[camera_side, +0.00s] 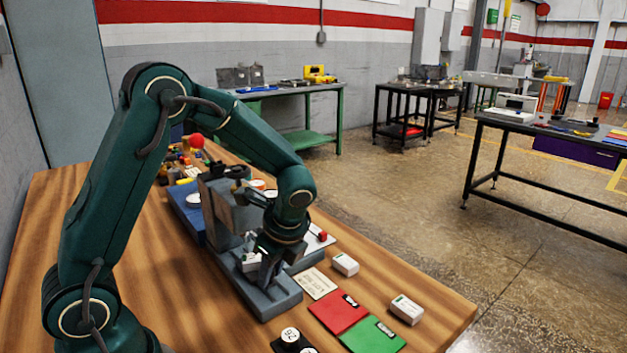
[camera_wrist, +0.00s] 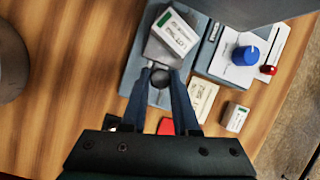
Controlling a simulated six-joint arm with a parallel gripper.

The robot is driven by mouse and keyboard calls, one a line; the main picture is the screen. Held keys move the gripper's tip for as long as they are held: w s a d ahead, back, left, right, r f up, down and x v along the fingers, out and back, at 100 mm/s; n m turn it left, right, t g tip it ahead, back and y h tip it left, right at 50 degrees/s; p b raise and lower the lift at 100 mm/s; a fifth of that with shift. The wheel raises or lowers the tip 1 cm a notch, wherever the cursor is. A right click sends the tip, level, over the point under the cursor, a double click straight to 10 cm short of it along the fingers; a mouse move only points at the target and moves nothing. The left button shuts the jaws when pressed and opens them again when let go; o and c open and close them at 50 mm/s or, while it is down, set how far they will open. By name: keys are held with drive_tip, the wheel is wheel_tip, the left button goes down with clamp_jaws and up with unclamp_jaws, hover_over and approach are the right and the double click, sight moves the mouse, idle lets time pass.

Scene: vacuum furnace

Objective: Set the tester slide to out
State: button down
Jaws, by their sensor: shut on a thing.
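The tester (camera_side: 228,214) is a grey machine on a long grey base on the wooden table. Its slide (camera_wrist: 155,52) is a grey plate on the base, with a dark round knob (camera_wrist: 160,78) at its near end in the wrist view. A white labelled box (camera_wrist: 172,32) lies tilted on the slide; it also shows in the side view (camera_side: 250,262). My gripper (camera_wrist: 161,80) is shut on the knob, one finger on each side. In the side view my gripper (camera_side: 268,272) is low over the base and hides the knob.
Beside the slide is a white panel with a blue knob (camera_wrist: 246,55) and a red-tipped lever (camera_wrist: 268,70). A paper card (camera_side: 320,284), white boxes (camera_side: 345,264), a red pad (camera_side: 339,312) and a green pad (camera_side: 373,335) lie nearby. The base in front of my gripper is bare.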

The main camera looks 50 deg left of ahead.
drive_tip(key=d, duration=0.7)
drive_tip(key=shift+s, duration=0.15)
drive_tip(key=c, duration=0.7)
unclamp_jaws()
drive_tip(key=shift+a, duration=0.1)
drive_tip(key=shift+v, duration=2.55)
